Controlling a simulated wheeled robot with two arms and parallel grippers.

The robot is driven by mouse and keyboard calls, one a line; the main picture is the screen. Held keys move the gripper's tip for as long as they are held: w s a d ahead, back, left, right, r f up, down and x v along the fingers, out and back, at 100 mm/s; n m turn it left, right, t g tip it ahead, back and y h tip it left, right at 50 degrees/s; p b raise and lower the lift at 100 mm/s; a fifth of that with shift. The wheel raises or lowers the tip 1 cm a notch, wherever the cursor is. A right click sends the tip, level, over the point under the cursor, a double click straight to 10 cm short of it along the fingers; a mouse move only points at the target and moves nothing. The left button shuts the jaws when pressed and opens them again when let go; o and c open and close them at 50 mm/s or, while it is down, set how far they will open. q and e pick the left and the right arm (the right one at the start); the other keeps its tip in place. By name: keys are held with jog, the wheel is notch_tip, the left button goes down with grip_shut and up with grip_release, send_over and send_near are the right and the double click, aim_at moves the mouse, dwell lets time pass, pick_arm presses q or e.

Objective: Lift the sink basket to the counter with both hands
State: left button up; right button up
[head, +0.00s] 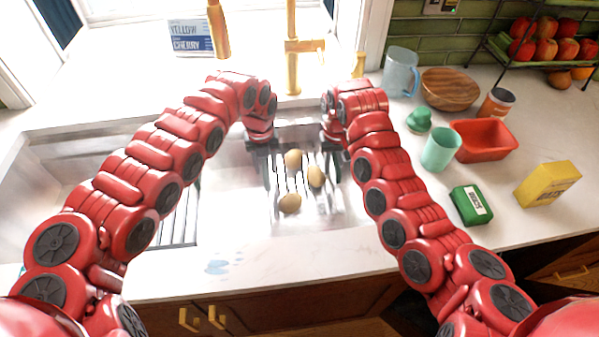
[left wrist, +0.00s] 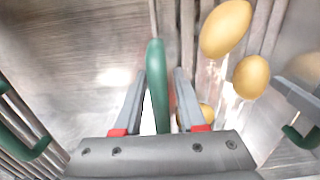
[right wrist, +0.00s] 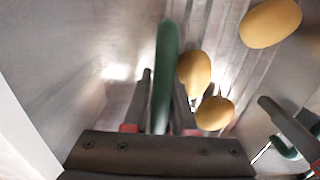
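The sink basket has a slatted metal floor (left wrist: 187,35) and green handles, and it sits down in the sink with several yellow-brown potatoes (head: 315,177) inside. Its outline is hard to make out in the head view. My left gripper (head: 266,160) is at its left side, with one green handle (left wrist: 157,80) between the fingers and thin gaps showing beside it. My right gripper (head: 336,160) is at its right side. Another green handle (right wrist: 164,75) lies between its fingers, which look very close to it; contact is unclear.
The metal sink (head: 240,215) surrounds the basket, with a rack at left. A gold faucet (head: 292,50) stands behind. The right counter holds a blue pitcher (head: 400,72), wooden bowl (head: 450,88), teal cup (head: 440,150), red tub (head: 485,140), green box (head: 470,205) and yellow box (head: 547,184).

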pick_arm(q)
jog(key=c, duration=0.4)
pick_arm(e)
grip_shut()
pick_arm(q)
grip_shut()
pick_arm(e)
jog(key=shift+w+r, duration=0.1)
dwell(0.5)
